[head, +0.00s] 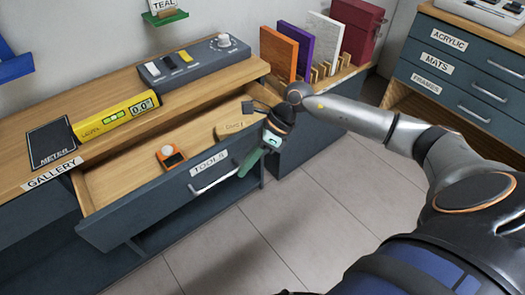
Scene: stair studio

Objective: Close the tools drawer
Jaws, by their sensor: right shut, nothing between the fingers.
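The tools drawer (125,222) is pulled out of the wooden-topped desk and stands open, its blue-grey front facing me. The TOOLS label (209,163) and a silver bar handle (208,186) are on that front. My right gripper (244,170) is at the drawer front, close to the right end of the handle, with its fingers shut and pointing down to the left. Whether it touches the handle or the front I cannot tell. Inside the drawer lie a small orange-and-black device (172,156) and a wooden block (232,126). My left gripper is not in view.
On the desk top are a black meter (52,142), a yellow level (116,116) and a grey switch panel (194,62). Coloured panels (279,52) stand in a rack at the right. A labelled drawer cabinet (455,70) stands far right. The tiled floor (300,220) in front is clear.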

